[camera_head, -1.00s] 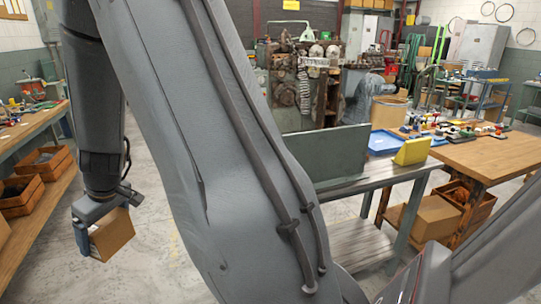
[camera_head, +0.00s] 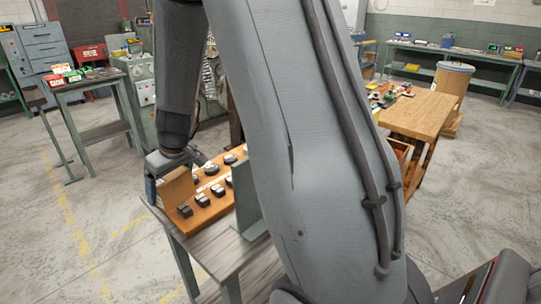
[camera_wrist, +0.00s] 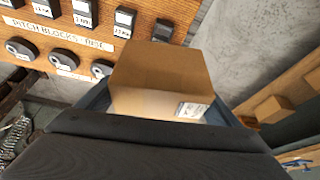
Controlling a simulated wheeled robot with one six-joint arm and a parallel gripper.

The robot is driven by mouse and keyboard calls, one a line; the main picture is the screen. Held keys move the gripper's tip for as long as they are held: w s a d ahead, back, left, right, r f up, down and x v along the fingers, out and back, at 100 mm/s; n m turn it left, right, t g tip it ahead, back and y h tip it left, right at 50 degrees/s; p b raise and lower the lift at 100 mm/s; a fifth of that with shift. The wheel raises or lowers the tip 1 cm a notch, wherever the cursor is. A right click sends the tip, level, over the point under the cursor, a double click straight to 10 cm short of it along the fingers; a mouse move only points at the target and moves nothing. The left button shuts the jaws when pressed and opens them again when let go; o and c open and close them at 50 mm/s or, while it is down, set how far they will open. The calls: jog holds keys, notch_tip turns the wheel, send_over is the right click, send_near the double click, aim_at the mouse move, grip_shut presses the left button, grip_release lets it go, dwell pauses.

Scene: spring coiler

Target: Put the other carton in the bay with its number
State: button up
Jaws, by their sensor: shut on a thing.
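A plain brown cardboard carton (camera_head: 178,187) is held in my gripper (camera_head: 172,180), beside the near end of the pitch-block board. In the wrist view the carton (camera_wrist: 165,82) sits between the grey-blue jaws (camera_wrist: 160,105), which are shut on its sides. A small white label (camera_wrist: 190,109) shows on the carton's lower right face, too small to read. My gripper points down. I cannot make out a numbered bay in either view.
A wooden board of dark pitch blocks (camera_head: 215,200) stands on a grey bench (camera_head: 222,256), close by the carton. A green-grey upright panel (camera_head: 246,200) is right of it. A wooden table (camera_head: 428,112) stands farther right. Open floor (camera_head: 80,235) lies left. My arm hides the middle.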

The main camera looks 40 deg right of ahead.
jog(key=w+d+r+m, duration=0.2)
jog(key=w+d+r, duration=0.1)
jog(key=w+r, duration=0.2)
jog(key=shift+h, duration=0.4)
notch_tip(320, 180, down, 6)
jog(key=shift+d+p, duration=0.1)
jog(key=shift+p, duration=0.55)
jog(key=shift+f, duration=1.85)
jog(key=shift+f+b, duration=0.15)
jog(key=shift+b, duration=0.15)
jog(key=o, duration=1.4)
